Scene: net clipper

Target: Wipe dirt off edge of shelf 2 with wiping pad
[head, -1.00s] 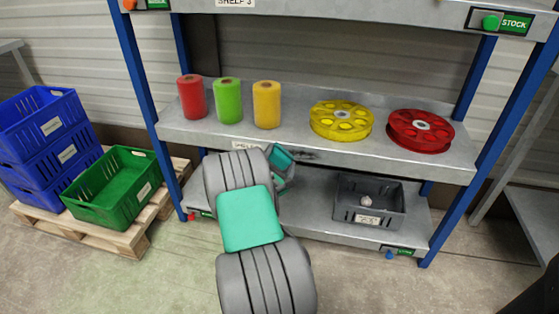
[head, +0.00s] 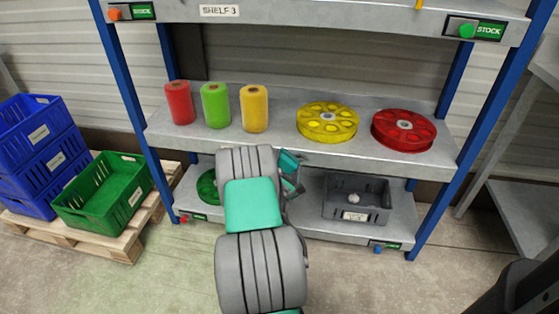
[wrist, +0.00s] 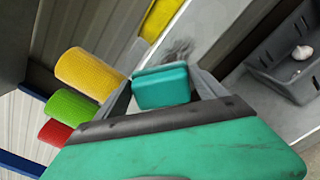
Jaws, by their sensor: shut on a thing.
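The wiping pad (wrist: 160,86), a teal block, is held between the grey fingers of my gripper (wrist: 165,92) in the wrist view. In the head view the pad (head: 288,163) and my gripper (head: 292,180) are in front of the edge of the middle shelf (head: 370,161), which I take to be shelf 2. A dark dirt smudge (wrist: 180,48) shows on the shelf edge just beyond the pad in the wrist view. I cannot tell whether pad and edge touch. In the head view my arm hides part of the edge, its label and the smudge.
The middle shelf carries red, green and yellow rolls (head: 215,105), a yellow spool (head: 327,121) and a red spool (head: 403,130). A grey bin (head: 356,198) and a green spool (head: 208,187) are on the shelf below. Crates (head: 105,190) stand on a pallet at left.

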